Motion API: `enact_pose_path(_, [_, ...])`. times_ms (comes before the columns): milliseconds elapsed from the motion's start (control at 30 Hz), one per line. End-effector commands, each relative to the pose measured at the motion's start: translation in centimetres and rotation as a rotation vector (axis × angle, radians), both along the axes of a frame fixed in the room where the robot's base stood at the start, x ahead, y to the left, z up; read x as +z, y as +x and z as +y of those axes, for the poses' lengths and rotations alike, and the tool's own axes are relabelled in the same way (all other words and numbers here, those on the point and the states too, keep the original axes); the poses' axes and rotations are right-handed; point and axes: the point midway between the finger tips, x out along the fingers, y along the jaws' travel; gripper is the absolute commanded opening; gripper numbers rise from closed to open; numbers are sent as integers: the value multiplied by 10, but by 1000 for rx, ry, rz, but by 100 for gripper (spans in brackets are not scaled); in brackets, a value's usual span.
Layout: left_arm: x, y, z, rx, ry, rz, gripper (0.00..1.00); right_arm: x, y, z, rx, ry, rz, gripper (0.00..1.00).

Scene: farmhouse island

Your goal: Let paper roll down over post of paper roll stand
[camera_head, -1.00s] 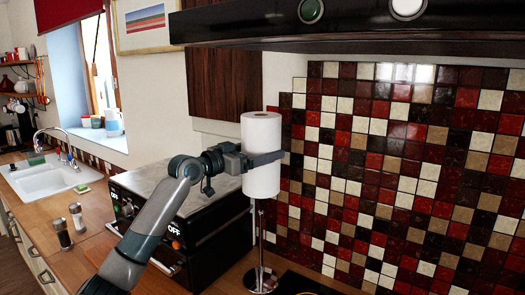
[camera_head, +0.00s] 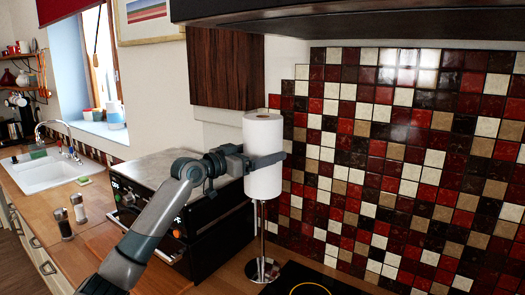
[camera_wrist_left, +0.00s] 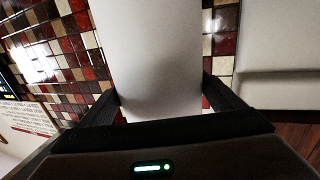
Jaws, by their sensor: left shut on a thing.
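A white paper roll (camera_head: 263,172) stands upright in the head view. My left gripper (camera_head: 266,160) is shut around the roll's middle, and the left wrist view shows the roll (camera_wrist_left: 155,60) between the two fingers (camera_wrist_left: 160,103). The paper roll stand (camera_head: 262,268) has a round metal base on the counter, and its post (camera_head: 261,228) shows below the roll's lower end. The post's upper part is hidden, and I cannot tell how far it reaches into the roll. My right gripper is not in view.
A black oven-like appliance (camera_head: 215,235) stands on the counter left of the stand. A dark hob (camera_head: 305,283) lies to the right. A tiled wall (camera_head: 400,170) is behind, with a wooden cabinet (camera_head: 226,66) and dark hood (camera_head: 350,22) above.

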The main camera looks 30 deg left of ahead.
Motion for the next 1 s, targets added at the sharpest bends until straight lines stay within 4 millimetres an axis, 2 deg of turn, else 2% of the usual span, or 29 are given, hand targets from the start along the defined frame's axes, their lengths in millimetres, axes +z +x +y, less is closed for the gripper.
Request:
enact_pose_path(267, [-12,0,0,0,1,-1,60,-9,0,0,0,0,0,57])
enact_pose_path(1000, [-12,-1,0,0,0,-2,60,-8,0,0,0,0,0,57])
